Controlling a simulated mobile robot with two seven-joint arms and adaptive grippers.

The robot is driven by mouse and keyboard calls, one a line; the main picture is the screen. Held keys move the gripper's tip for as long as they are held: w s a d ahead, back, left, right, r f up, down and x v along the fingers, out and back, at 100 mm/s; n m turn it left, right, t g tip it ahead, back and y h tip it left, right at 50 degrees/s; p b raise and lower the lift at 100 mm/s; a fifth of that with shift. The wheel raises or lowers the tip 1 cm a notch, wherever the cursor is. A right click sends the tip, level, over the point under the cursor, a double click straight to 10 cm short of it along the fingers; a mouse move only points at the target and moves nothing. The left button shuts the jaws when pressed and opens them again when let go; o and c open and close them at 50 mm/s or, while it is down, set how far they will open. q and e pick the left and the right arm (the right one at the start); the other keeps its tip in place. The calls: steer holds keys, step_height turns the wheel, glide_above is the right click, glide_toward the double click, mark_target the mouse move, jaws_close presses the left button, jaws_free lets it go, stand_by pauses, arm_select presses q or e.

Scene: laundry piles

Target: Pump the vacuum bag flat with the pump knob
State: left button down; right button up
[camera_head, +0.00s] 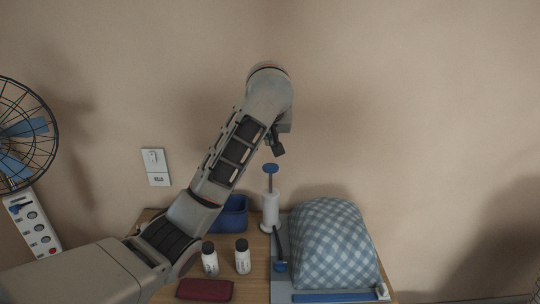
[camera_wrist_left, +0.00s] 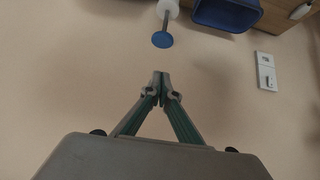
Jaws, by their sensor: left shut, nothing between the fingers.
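The vacuum bag (camera_head: 333,243) is a puffed-up blue and white checked bundle on the right of the table. The pump (camera_head: 270,212) is a white upright cylinder beside it, with a blue knob (camera_head: 270,168) on a raised thin rod. The knob also shows at the top of the left wrist view (camera_wrist_left: 162,40). My left gripper (camera_head: 278,148) is above the knob and apart from it. Its fingertips (camera_wrist_left: 160,78) are together with nothing between them. My right gripper is not in view.
A blue bin (camera_head: 232,214) stands behind my left arm. A fan (camera_head: 25,135) is at the far left. The wall is close behind.

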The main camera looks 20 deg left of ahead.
arm_select(q)
glide_above(270, 184)
steer(key=s, duration=0.1)
steer(key=f, duration=0.6)
steer(key=shift+s+d+f, duration=0.1)
steer(key=shift+s+f, duration=0.05)
steer(key=shift+s, duration=0.05)
steer(key=f, duration=0.2)
steer(key=shift+w+f, duration=0.2)
steer(key=shift+f, duration=1.05)
step_height(270, 184, down, 8)
steer(key=shift+s+f, duration=0.1)
steer(key=shift+f, duration=0.1)
